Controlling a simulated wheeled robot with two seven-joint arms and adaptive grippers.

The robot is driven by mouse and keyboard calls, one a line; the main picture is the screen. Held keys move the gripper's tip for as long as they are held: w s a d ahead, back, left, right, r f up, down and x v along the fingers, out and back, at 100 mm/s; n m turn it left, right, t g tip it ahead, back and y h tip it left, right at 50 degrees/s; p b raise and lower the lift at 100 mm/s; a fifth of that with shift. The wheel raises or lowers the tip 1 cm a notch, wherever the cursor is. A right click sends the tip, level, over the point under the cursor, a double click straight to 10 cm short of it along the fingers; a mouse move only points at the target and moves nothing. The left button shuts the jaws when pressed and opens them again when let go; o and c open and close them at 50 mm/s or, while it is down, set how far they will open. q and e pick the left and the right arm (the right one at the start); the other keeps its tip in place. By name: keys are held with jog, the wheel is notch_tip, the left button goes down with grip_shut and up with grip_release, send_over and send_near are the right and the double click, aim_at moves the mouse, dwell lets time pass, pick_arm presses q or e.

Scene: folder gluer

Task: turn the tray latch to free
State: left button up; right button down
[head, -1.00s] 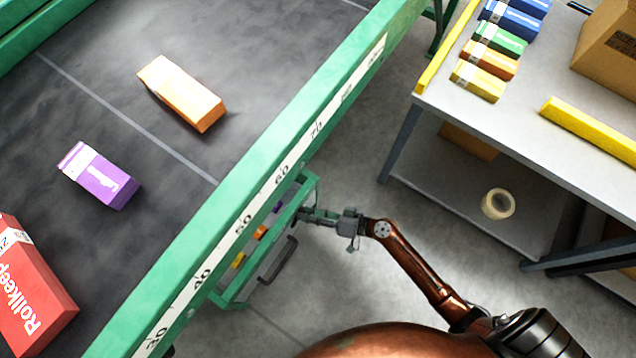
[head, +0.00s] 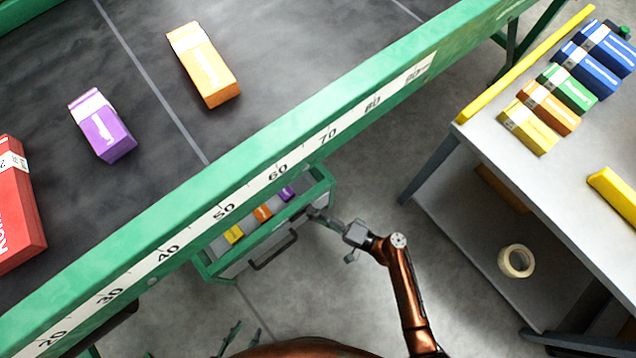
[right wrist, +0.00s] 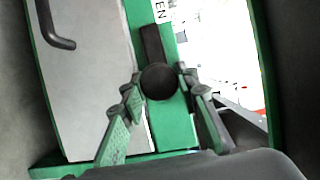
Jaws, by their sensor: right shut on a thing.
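The tray latch (right wrist: 158,81) is a round black knob with a short black bar, on the green front rail of the tray (head: 205,268). In the right wrist view its bar points up, along the rail, beside a white label of which the letters "EN" show. My right gripper (right wrist: 160,88) is shut on the latch knob, one green finger on each side. In the head view my right gripper (head: 314,212) is at the tray's right front corner and hides the latch. My left gripper (head: 250,332) is at the bottom edge, partly cut off, its fingers apart and empty.
The tray has a dark handle (head: 272,252) and holds small yellow, orange and purple boxes. Above it runs the green machine rail with a number scale (head: 245,200). A grey table (head: 490,150) with several boxes stands at the right. Open floor lies between.

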jog(key=shift+d+f+m, duration=0.1)
jog(key=shift+d+m, duration=0.05)
jog(key=shift+m, duration=0.15)
jog(key=c, duration=1.5)
grip_release()
jog(key=v, duration=1.2)
jog(key=shift+s, duration=0.1)
